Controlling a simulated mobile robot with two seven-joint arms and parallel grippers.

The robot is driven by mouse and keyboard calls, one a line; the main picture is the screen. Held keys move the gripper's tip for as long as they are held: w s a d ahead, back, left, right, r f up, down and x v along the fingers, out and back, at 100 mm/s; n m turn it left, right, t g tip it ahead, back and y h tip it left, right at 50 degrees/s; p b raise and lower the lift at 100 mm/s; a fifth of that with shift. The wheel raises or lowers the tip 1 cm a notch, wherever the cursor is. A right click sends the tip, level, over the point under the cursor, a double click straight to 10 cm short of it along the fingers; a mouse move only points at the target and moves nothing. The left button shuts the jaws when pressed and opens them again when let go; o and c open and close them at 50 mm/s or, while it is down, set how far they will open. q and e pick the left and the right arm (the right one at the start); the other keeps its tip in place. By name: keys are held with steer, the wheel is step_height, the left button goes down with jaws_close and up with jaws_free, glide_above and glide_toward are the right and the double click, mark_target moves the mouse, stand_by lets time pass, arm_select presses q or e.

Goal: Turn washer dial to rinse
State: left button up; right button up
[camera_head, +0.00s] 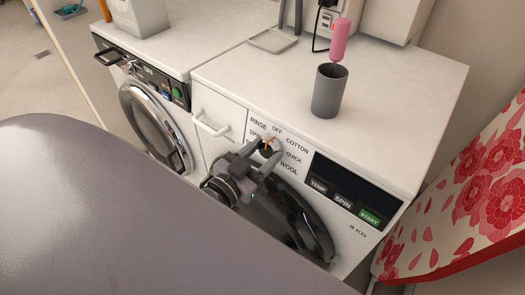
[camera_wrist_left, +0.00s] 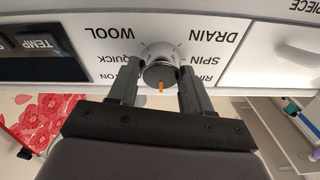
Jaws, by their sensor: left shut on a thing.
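The washer dial (camera_head: 266,149) is a round knob with an orange pointer mark, on the white front panel of the right-hand washer (camera_head: 228,76). Labels around it read RINSE, OFF, COTTON, QUICK and WOOL, with SPIN partly covered. The orange mark points up, roughly at OFF. My left gripper (camera_head: 268,154) has its fingers on either side of the dial and is shut on it. The left wrist view is upside down and shows the dial (camera_wrist_left: 160,66) between the fingers, orange mark pointing down; the gripper hides the OFF label there. My right gripper is not in view.
A grey cup (camera_head: 329,92) with a pink-handled tool (camera_head: 340,40) stands on the washer top. A drawer handle (camera_head: 211,124) juts out left of the dial. TEMP, SPIN and START buttons (camera_head: 369,217) lie to the right. A second machine (camera_head: 150,85) stands at left, a floral ironing board (camera_head: 470,190) at right.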

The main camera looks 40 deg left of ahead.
arm_select(q)
steer(key=n+p, duration=0.1)
steer(key=n+y+p, duration=0.1)
steer(key=n+p, duration=0.1)
steer(key=shift+r, duration=0.25)
steer(key=n+y+p, duration=0.1)
steer(key=n+p, duration=0.2)
steer(key=n, duration=0.1)
steer(key=shift+d, duration=0.1)
steer(key=shift+f+n+g+y+p, duration=0.15)
steer(key=shift+n+g+y+p, duration=0.2)
steer(key=shift+n+p, duration=0.95)
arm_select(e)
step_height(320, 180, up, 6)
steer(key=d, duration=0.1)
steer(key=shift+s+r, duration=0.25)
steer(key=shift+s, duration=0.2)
arm_select(q)
steer(key=o, duration=1)
steer(key=shift+o, duration=0.2)
steer(key=s, duration=0.7)
steer(key=shift+d+r, duration=0.2)
steer(key=shift+d, duration=0.15)
